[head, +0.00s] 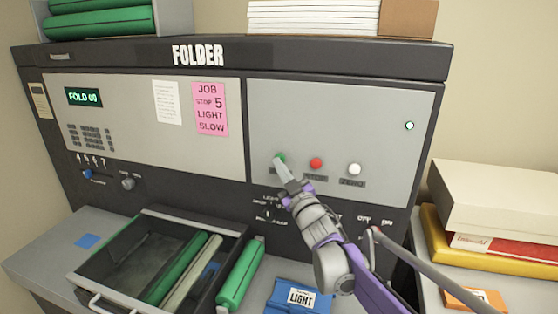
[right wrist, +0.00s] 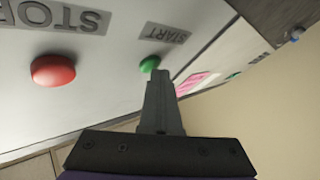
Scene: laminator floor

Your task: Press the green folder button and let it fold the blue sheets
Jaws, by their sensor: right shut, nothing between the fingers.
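The folder (head: 200,55) is a dark machine with light grey panels. Its green button (head: 280,157) is left of a red button (head: 316,162) and a white button (head: 355,169). In the right wrist view the green button (right wrist: 149,64) has the label START beside it. My right gripper (head: 281,168) is shut and empty, its tip at the green button and partly covering it. The tip (right wrist: 157,76) looks very close; I cannot tell whether it touches. The display (head: 84,97) reads FOLD 00. My left gripper is not in view.
A pink note (head: 210,109) reads JOB, STOP 5, LIGHT, SLOW. Boxes and folders (head: 495,200) are stacked at right.

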